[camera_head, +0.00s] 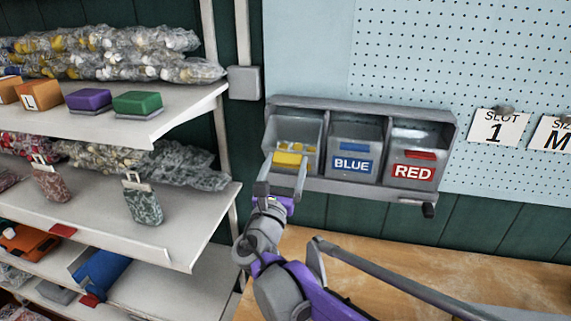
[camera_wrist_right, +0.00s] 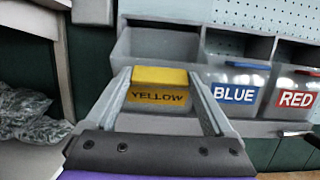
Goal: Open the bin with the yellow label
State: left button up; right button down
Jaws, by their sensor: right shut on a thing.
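The bin with the yellow label (camera_wrist_right: 158,98) is the leftmost of three in a grey wall rack. Its label reads YELLOW and a yellow handle (camera_wrist_right: 160,77) sits above it. The same bin shows in the head view, its label (camera_head: 288,158) partly framed by my fingers. My right gripper (camera_head: 286,164) is at the bin's front, one finger on each side of the yellow handle, shut on it. The space above and behind the bin front is visible; how far the front is tilted I cannot tell. My left gripper is not in view.
The blue-labelled bin (camera_head: 351,164) and red-labelled bin (camera_head: 413,172) stand to the right in the rack (camera_head: 360,190). White shelves (camera_head: 150,230) with bags and boxes are close on the left. A wooden worktop (camera_head: 400,255) lies below.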

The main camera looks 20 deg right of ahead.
jog(key=shift+f, duration=0.15)
jog(key=shift+c, duration=0.5)
grip_release()
jog(key=shift+o, duration=0.5)
jog(key=shift+w+d, duration=0.1)
jog(key=shift+w, duration=0.05)
jog(key=b+v, duration=0.1)
jog(key=v, duration=1)
